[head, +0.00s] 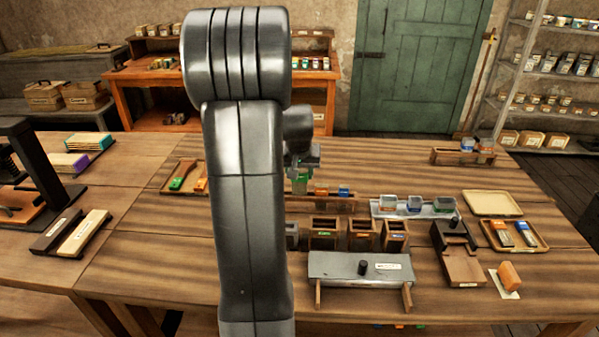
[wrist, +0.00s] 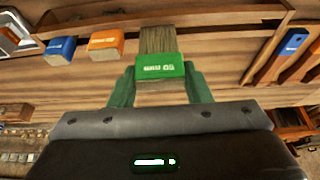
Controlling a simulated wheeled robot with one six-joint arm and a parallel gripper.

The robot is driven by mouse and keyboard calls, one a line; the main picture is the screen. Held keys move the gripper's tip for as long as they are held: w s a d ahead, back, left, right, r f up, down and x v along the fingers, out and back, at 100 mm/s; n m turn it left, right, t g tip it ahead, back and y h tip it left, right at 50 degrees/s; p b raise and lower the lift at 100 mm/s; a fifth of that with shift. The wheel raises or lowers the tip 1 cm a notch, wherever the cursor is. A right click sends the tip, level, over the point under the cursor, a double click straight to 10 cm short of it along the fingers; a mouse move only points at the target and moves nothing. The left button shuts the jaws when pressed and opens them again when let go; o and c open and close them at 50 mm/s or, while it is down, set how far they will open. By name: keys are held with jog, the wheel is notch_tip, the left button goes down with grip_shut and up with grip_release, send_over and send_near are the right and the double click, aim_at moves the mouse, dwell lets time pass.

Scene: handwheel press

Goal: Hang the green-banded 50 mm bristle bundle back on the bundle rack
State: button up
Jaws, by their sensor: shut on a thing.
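My gripper (wrist: 160,84) is shut on the green-banded bundle (wrist: 160,66), with one green finger at each side of the band. The bundle's brown bristle part points away from my gripper, up to the edge of the wooden bundle rack (wrist: 215,22). I cannot tell whether it touches the rack. An orange-banded bundle (wrist: 105,42) and a blue-banded bundle (wrist: 60,48) are at the rack beside it. In the head view my gripper (head: 303,165) is above the left part of the rack (head: 330,203), partly hidden by my arm. The green band (head: 300,186) shows just below it.
A tray (head: 166,188) with green and orange pieces lies left of my arm. Small wooden boxes (head: 360,236) and a grey lidded bench piece (head: 335,268) stand in front of the rack. A pale tray with several clear-topped containers (head: 414,206) is to the right.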

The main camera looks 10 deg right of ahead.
aim_at(299, 180)
jog(key=shift+f, duration=0.15)
jog(key=shift+f+b, duration=1.75)
jog(key=shift+f, duration=0.4)
jog(key=o, duration=1.1)
jog(key=shift+o, duration=0.2)
jog(key=v, duration=1.4)
jog(key=shift+f, duration=0.1)
